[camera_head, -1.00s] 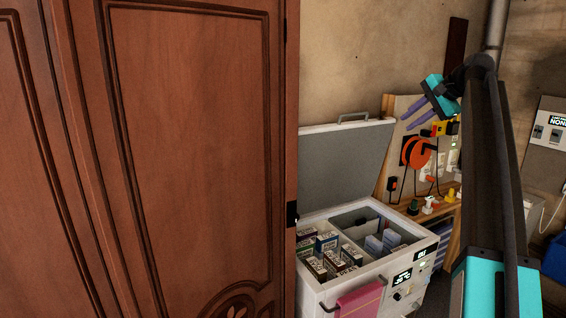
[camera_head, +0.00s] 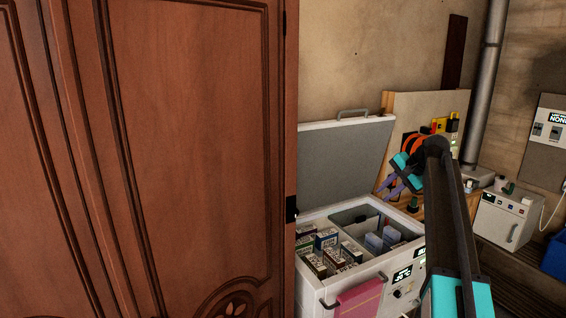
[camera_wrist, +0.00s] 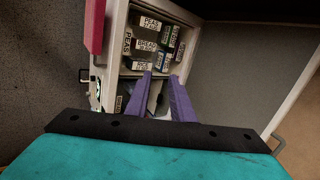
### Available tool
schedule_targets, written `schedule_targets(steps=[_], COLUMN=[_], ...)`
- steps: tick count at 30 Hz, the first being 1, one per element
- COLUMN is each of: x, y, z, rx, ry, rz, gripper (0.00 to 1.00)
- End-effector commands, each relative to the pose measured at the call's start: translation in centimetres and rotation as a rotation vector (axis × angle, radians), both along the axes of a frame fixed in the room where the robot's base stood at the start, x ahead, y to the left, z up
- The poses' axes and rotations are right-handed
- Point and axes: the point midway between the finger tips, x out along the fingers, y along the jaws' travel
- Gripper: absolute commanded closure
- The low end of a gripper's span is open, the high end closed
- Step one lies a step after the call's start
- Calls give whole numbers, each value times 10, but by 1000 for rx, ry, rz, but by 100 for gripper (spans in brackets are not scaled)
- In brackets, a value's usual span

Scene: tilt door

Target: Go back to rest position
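My gripper (camera_head: 387,188) is teal with two purple fingers. It hangs above the back right edge of the chest freezer (camera_head: 318,216), pointing down and to the left. In the wrist view the two fingers (camera_wrist: 160,75) stand apart with nothing held between them, and the open freezer lies beyond their tips. The freezer's lid (camera_head: 345,160) stands up, tilted back. Inside are labelled boxes (camera_head: 326,240) in the left part and pale blue items (camera_head: 380,240) in the right part.
A tall brown wooden door (camera_head: 190,130) fills the left side. Behind the gripper is a tool board (camera_head: 425,105) with an orange reel. A small white cabinet (camera_head: 500,222) and a blue bin (camera_head: 556,256) stand at the right. A pink cloth (camera_head: 358,300) hangs on the freezer front.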

Motion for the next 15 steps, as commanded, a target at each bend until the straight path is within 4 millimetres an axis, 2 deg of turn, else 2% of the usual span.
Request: schedule_targets(steps=[1,3,11,15], x=[-5,-9,-34,-53], y=[7,14,42,57], z=[-28,-59,-172,-230], rx=[-7,-18,-62,-86], ry=[17,38,117,160], rz=[14,32,108,152], gripper=[79,79,79,79])
